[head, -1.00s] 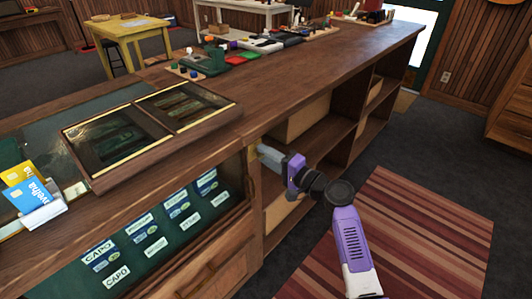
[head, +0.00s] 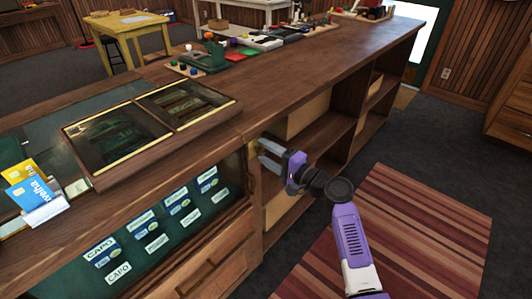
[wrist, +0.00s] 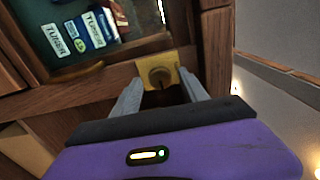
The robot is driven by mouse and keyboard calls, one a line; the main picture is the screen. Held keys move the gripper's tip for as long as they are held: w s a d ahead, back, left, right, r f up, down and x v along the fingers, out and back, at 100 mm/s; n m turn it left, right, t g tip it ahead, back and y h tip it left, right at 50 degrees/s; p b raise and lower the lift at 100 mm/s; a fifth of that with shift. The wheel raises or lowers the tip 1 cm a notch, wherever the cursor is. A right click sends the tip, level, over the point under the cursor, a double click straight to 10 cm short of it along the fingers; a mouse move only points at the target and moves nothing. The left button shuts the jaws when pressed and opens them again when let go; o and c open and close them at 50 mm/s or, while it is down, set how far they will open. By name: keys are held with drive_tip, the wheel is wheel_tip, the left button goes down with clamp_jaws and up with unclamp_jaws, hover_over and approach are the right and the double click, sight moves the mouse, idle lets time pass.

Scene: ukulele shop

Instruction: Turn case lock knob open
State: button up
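The case lock knob (wrist: 159,76) is a round, dark brass knob on a yellow brass plate (wrist: 172,62), fixed to the wooden frame of the counter's display case. A slot or dark line shows on its face. My gripper (wrist: 160,88) has its two grey fingers spread, one on each side of the knob in the wrist view. I cannot tell whether either finger touches it. In the head view my gripper (head: 261,152) points at the case's right end post, and the knob is mostly hidden there.
The display case (head: 150,235) holds several labelled cards behind glass. Open shelves (head: 325,140) run to the right of my gripper. A framed tray (head: 150,128) and a card holder (head: 44,213) stand on the counter (head: 290,85). A striped rug (head: 425,235) lies on the floor.

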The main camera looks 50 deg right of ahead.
drive_tip(key=s, duration=0.7)
drive_tip(key=shift+s+d, duration=0.15)
drive_tip(key=shift+s, duration=0.25)
drive_tip(key=shift+d, duration=0.1)
idle(0.4)
